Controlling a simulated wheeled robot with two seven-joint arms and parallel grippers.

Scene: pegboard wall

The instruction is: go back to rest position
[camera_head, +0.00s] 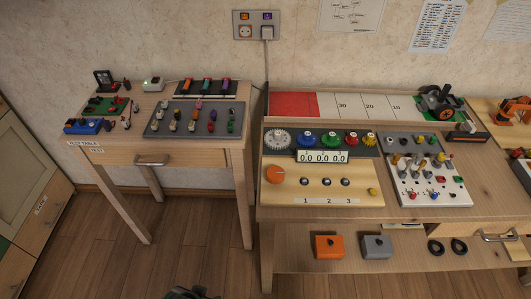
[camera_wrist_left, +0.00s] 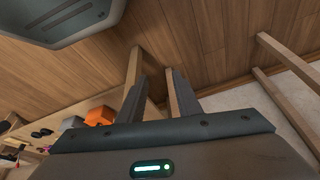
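My left gripper (camera_wrist_left: 160,88) shows in the left wrist view. Its two dark fingers stand apart with nothing held between them. Wooden floor and table legs show behind the fingers. A small dark shape, which I cannot identify for sure, shows at the bottom edge of the head view. My right gripper is not in view.
A small table (camera_head: 112,155) stands left of a long workbench (camera_head: 300,212). An orange box (camera_head: 328,246) and a grey box (camera_head: 377,246) sit on the bench's lower shelf. A cabinet (camera_head: 35,195) stands far left. Wooden floor (camera_head: 130,265) is clear in front of the small table.

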